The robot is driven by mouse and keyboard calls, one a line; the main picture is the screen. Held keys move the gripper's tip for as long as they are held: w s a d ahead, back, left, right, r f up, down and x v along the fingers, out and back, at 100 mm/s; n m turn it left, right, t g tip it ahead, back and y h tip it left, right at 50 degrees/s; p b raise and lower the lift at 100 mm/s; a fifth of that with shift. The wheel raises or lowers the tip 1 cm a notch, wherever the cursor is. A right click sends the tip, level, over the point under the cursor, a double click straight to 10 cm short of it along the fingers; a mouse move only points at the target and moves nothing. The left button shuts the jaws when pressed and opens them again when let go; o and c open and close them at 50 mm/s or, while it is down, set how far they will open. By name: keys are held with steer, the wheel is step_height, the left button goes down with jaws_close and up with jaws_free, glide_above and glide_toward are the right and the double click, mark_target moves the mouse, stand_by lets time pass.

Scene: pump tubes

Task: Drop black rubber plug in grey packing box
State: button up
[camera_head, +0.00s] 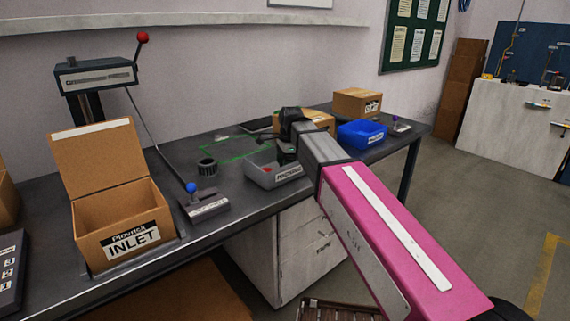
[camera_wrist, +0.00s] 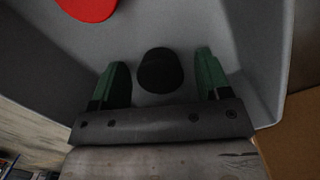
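The grey packing box (camera_head: 262,180) sits on the dark workbench in the head view. Its pale inside wall (camera_wrist: 262,85) fills most of the wrist view. The black rubber plug (camera_wrist: 160,70) is between the green fingertips of my gripper (camera_wrist: 160,72), with a visible gap on each side. The plug appears against the floor of the box; whether it rests there cannot be told for certain. My gripper is open and pointed into the box. A red piece (camera_wrist: 87,8) lies in the box, up and left of the plug. The head view hides the plug.
A cardboard INLET box (camera_head: 125,222) stands open at the left. A black ring-shaped part (camera_head: 207,167) and a small blue-knobbed device (camera_head: 204,205) lie left of the grey box. A blue bin (camera_head: 362,134) and cardboard boxes (camera_head: 357,102) stand to the right.

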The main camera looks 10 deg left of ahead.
step_height(320, 180, up, 12)
steer(key=d, duration=0.1)
steer(key=shift+w+d+r, duration=0.15)
steer(key=shift+w, duration=0.15)
stand_by(0.3)
